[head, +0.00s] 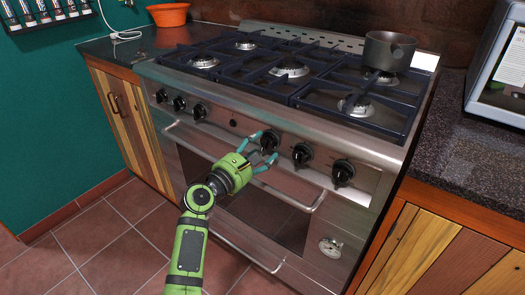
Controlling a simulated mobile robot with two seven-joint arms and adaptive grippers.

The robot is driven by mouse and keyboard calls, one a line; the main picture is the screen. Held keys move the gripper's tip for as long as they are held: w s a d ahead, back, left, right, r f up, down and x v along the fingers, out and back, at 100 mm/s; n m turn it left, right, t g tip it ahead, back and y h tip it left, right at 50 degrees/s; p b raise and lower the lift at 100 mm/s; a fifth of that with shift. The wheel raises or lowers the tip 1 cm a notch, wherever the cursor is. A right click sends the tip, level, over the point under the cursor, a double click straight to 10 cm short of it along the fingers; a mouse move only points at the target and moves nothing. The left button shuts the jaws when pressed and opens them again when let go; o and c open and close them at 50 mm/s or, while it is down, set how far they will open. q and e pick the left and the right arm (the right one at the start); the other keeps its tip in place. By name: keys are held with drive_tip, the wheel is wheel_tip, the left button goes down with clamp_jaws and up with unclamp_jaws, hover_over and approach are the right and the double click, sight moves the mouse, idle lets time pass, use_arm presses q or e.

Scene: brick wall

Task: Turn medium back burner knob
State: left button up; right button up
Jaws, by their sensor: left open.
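The stove (340,119) has a row of black knobs along its steel front panel. Three knobs sit on the left side of the row and three on the right. My left gripper (266,147) is open at the leftmost knob of the right-hand group (269,140). Its two teal fingers are spread on either side of that knob; I cannot tell whether they touch it. The middle knob (302,153) and the rightmost knob (343,172) are clear of the gripper. No label tells which knob is the medium back burner knob. My right gripper is not in view.
An oven handle bar (240,165) runs below the knobs. A dark pot (389,50) stands on the right back burner. A microwave-like appliance (505,65) is on the right counter, and an orange bowl (168,14) is on the left counter. The tiled floor in front looks clear.

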use_arm(q)
drive_tip(key=shift+x, duration=0.85)
drive_tip(key=c, duration=1.1)
drive_tip(key=shift+c, duration=0.2)
drive_tip(key=shift+f, duration=0.15)
